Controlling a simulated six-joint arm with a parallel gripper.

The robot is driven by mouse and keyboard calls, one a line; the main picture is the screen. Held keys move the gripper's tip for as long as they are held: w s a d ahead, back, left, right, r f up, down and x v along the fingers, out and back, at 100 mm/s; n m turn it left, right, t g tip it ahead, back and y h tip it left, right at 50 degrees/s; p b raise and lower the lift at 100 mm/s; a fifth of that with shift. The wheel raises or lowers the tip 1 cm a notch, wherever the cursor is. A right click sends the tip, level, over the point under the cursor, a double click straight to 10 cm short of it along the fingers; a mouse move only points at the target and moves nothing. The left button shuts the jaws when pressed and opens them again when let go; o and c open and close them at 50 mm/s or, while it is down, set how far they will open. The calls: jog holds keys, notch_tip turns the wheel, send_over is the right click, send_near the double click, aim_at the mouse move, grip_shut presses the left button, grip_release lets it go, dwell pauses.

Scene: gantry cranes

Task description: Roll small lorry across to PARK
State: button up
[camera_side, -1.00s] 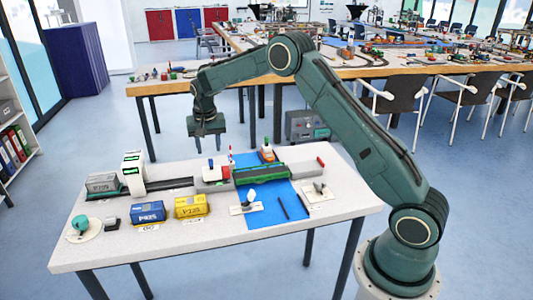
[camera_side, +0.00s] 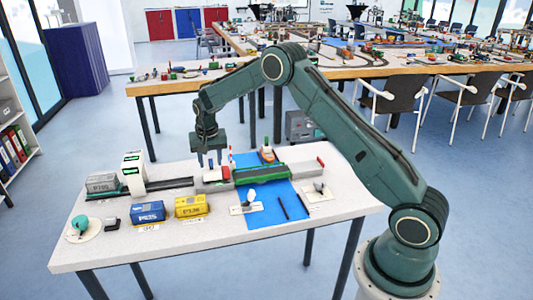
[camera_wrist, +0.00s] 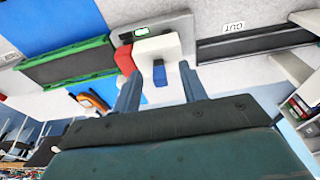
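The small lorry (camera_side: 212,174), with a pale body and a red end, stands on the track just left of the bridge. In the wrist view, its white body (camera_wrist: 157,46) has a blue peg-like part on the near side. My gripper (camera_side: 210,161) points down just above the lorry in the side view. In the wrist view, my gripper's fingers (camera_wrist: 160,88) are apart, one on each side of the blue part, with visible gaps. I cannot read a PARK label.
A green-edged bridge (camera_side: 262,174) crosses the blue mat (camera_side: 270,211). An orange-and-white boat (camera_side: 267,154) is behind it. A white gantry (camera_side: 133,172) straddles the track at left. Blue (camera_side: 147,212) and yellow (camera_side: 191,206) containers stand in front. A red block (camera_side: 320,162) marks the right end.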

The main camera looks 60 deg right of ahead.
jog(key=c, duration=0.8)
